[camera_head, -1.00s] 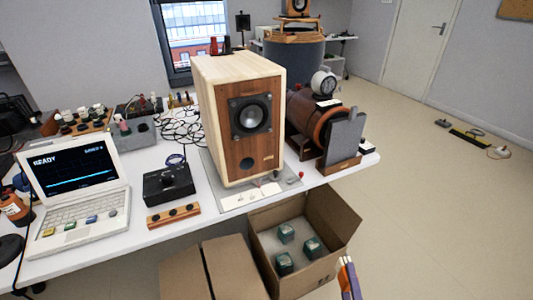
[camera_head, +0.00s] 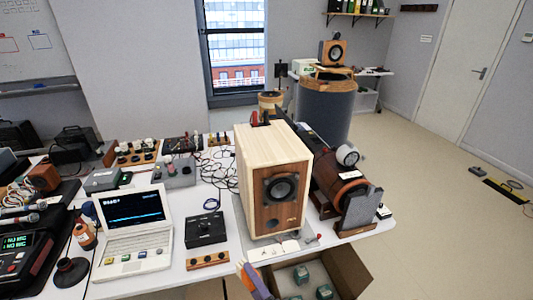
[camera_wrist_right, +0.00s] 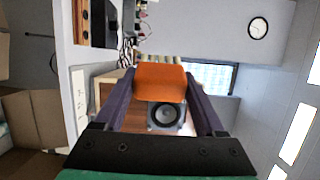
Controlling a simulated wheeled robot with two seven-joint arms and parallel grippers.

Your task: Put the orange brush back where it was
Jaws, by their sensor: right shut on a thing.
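The orange brush (camera_wrist_right: 160,80) is between the two purple fingers of my right gripper (camera_wrist_right: 160,88) in the right wrist view, and the gripper is shut on it. Only its orange block shows there; the rest is hidden. In the head view my right gripper (camera_head: 246,268) is at the bottom middle, in front of the table edge and below the wooden speaker (camera_head: 272,165). The speaker's round driver (camera_wrist_right: 165,115) shows behind the brush in the wrist view. My left gripper is not in view.
A laptop (camera_head: 135,220), a black box (camera_head: 205,228) and a knob strip (camera_head: 207,260) are left of the speaker. A brown cylindrical device (camera_head: 335,182) is at its right. An open carton (camera_head: 345,272) with green cubes sits below the table edge. The floor at right is mostly clear.

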